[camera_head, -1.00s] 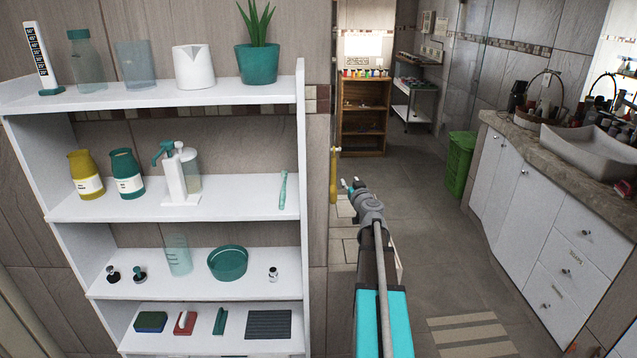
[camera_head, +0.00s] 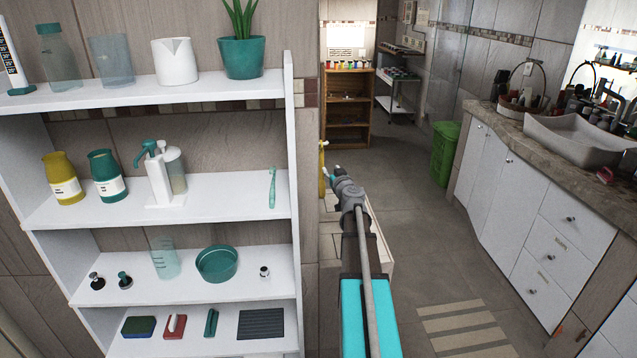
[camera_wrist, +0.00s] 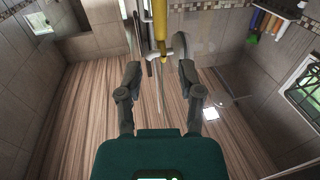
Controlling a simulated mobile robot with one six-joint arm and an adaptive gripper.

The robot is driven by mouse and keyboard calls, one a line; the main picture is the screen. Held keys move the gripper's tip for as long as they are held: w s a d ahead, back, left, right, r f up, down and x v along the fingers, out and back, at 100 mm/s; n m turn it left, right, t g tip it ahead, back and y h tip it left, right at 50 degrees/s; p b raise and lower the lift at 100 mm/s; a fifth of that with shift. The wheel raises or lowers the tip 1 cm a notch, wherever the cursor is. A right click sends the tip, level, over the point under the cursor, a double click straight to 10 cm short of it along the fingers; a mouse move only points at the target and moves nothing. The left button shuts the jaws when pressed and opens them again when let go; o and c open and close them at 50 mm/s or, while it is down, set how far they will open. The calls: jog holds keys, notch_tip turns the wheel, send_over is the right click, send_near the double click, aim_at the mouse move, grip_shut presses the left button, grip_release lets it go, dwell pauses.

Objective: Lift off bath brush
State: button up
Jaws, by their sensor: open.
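A slim yellow object, which looks like the bath brush (camera_head: 322,160), hangs upright by the wall edge just right of the shelf unit. In the wrist view its yellow length (camera_wrist: 160,22) comes down from the top centre, ahead of my fingers and roughly in line with the gap between them. Its upper end is out of that view. My gripper (camera_head: 331,174) is just right of the yellow object in the head view. In the wrist view my gripper (camera_wrist: 159,75) is open, with nothing between its fingers. I cannot tell whether a fingertip touches the brush.
The white shelf unit (camera_head: 290,150) with bottles, a pump dispenser and a plant stands close on the left. A green bin (camera_head: 445,150) and a wooden cabinet (camera_head: 348,110) stand farther back. A washbasin counter (camera_head: 530,135) runs along the right.

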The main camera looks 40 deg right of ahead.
aim_at(322, 157)
jog(key=x, duration=0.6)
jog(key=shift+w+d, duration=0.1)
jog(key=shift+w, duration=0.2)
jog(key=shift+x, duration=2.65)
jog(key=shift+r, duration=0.1)
grip_shut()
